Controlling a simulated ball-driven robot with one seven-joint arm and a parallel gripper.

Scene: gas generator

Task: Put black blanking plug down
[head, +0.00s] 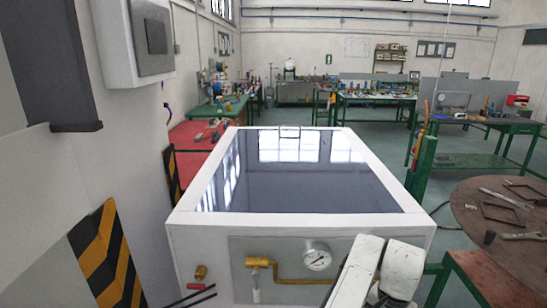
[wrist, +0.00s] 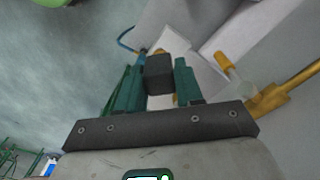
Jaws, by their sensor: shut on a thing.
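The black blanking plug (wrist: 158,74) is a dark block between the two green fingers of my gripper (wrist: 160,80) in the wrist view. My gripper is shut on it. A small brass-coloured piece shows just beyond the plug, and I cannot tell whether they touch. In the head view my white arm reaches in at the bottom right, and neither my gripper nor the plug can be made out there.
A white cabinet (head: 194,223) with a dark glossy top stands ahead. Its front carries a gauge (head: 317,256) and brass pipe (head: 292,280), close to the gripper's right in the wrist view (wrist: 285,92). A round brown table (head: 470,215) holding metal parts stands at the right.

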